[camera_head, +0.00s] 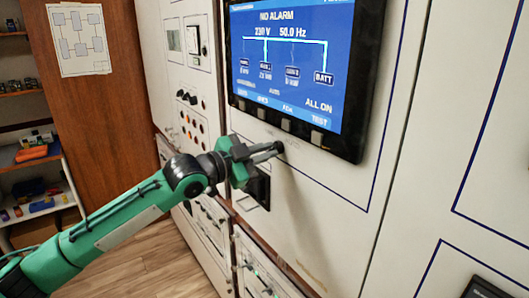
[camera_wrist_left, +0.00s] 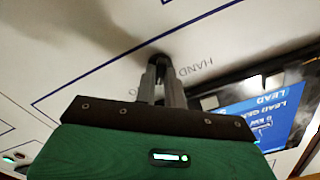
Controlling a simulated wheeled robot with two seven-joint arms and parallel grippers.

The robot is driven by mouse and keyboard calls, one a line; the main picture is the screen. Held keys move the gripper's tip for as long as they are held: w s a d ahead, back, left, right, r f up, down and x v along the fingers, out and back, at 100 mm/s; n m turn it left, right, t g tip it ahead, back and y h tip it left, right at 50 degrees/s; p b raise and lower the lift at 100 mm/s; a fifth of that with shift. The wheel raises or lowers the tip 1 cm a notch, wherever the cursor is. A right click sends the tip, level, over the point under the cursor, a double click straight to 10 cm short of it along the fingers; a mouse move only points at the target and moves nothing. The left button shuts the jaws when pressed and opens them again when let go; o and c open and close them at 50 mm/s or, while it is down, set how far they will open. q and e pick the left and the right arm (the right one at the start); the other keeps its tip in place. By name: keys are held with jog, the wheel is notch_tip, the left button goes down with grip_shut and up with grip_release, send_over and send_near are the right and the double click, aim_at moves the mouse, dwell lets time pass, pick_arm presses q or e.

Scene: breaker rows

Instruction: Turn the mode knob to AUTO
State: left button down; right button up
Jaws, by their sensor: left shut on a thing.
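The mode knob (camera_head: 278,147) is a small dark knob on the white panel (camera_head: 320,185), just below the screen. My left gripper (camera_head: 262,151) has its fingers shut on it. In the left wrist view the two fingers of my left gripper (camera_wrist_left: 160,80) reach the dark knob (camera_wrist_left: 159,61) at the panel face, and they hide most of it. The word HAND (camera_wrist_left: 194,72) is printed beside the knob. I cannot read an AUTO mark by the knob or tell which way its pointer faces. My right gripper is in neither view.
A screen (camera_head: 295,65) reading NO ALARM hangs above the knob, with buttons along its lower edge. A dark recessed box (camera_head: 259,188) is below my gripper. Small knobs and lamps (camera_head: 191,122) are on the panel left. A shelf (camera_head: 40,180) stands far left; wooden floor (camera_head: 150,262) is open.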

pick_arm(q)
jog(key=c, duration=1.5)
grip_release()
